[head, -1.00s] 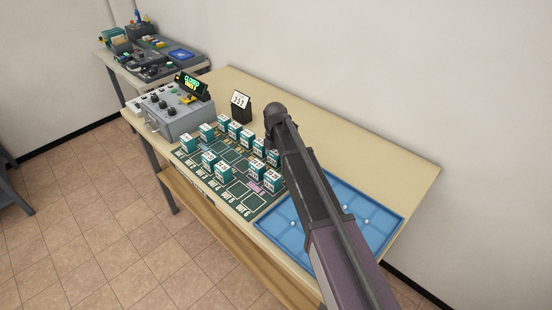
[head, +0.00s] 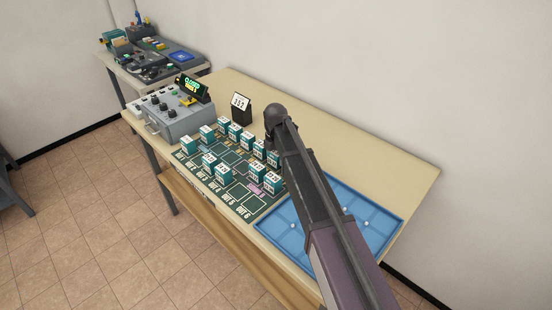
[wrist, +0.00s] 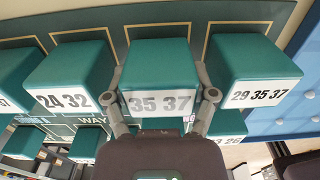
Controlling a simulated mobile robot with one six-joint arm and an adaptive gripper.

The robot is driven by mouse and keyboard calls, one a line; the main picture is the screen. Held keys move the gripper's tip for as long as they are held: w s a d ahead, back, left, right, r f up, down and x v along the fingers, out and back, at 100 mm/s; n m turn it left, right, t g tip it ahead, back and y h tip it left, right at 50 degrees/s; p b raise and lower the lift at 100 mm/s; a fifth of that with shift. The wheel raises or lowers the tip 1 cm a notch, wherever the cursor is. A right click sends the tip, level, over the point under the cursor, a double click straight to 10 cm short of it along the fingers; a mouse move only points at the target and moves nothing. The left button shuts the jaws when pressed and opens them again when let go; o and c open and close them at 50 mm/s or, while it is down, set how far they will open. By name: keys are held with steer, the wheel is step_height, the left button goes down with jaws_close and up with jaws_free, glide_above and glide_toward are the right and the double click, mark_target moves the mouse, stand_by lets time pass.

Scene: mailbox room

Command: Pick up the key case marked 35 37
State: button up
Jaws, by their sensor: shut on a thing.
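The key case marked 35 37 (wrist: 161,68) is a teal block with a white number label, in the middle of the wrist view. My gripper (wrist: 162,88) has a finger on each side of it and is shut on it. In the wrist view the case is in line with its neighbours, and I cannot tell whether it touches the mat. In the head view my arm (head: 300,165) hides the gripper, and I cannot pick out this case there.
Close by in the wrist view are cases marked 24 32 (wrist: 72,78) and 29 35 37 (wrist: 254,72). More teal cases stand on the green mat (head: 224,203). A blue tray (head: 275,228) lies right of the mat, and a grey control box (head: 175,113) stands left.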

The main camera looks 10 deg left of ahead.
steer(key=shift+r+p, duration=4.55)
steer(key=shift+r, duration=0.15)
